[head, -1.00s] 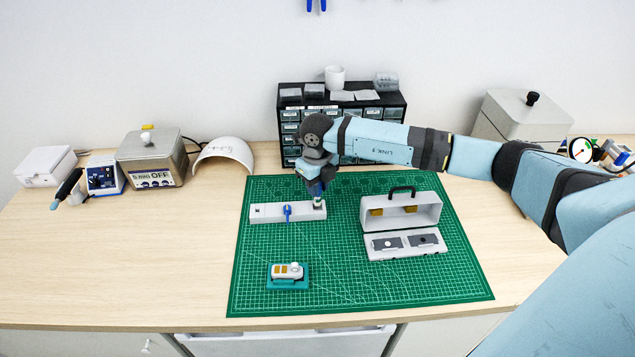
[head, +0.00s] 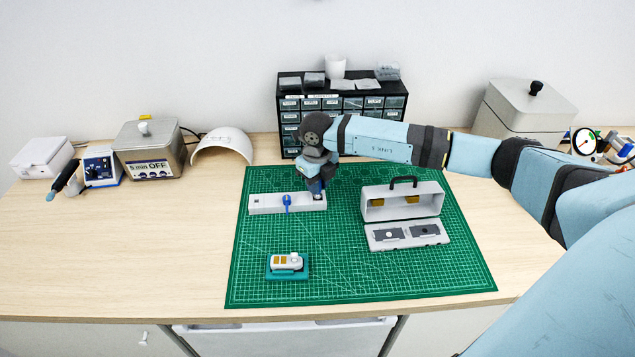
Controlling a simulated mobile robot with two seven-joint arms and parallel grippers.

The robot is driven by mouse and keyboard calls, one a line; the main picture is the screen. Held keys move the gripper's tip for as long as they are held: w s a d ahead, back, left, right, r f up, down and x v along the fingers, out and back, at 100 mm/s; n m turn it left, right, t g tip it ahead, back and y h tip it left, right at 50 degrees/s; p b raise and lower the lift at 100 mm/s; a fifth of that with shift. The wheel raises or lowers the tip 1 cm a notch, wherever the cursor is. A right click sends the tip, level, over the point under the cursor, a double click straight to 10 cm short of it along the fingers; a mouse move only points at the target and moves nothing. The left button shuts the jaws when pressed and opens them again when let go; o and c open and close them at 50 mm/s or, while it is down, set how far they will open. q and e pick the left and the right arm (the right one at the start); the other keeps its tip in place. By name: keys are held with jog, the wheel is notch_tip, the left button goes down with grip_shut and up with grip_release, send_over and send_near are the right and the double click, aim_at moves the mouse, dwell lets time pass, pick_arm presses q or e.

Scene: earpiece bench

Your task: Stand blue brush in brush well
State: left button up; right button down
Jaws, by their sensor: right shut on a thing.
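My right gripper (head: 317,192) is shut on the blue brush, at the right end of a pale block (head: 270,204) on the green mat. The fingers hide most of the brush, and its lower end is at or just over the block. I cannot tell how deep it sits in a well. Another blue upright piece (head: 287,203) stands at the middle of the block. A small dark opening (head: 257,202) shows at the block's left end. My left gripper is not in view.
An open grey case (head: 402,203) with a handle stands to the right on the mat (head: 345,270). A small device on a teal base (head: 287,276) lies in front. A black drawer cabinet (head: 390,118) stands behind my right arm. The front middle of the mat is clear.

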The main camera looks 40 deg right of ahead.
jog(key=shift+f, duration=0.2)
jog(key=c, duration=0.9)
grip_release()
jog(key=shift+r, duration=0.1)
notch_tip(320, 180, up, 14)
jog(key=b, duration=0.2)
jog(key=shift+f, duration=0.2)
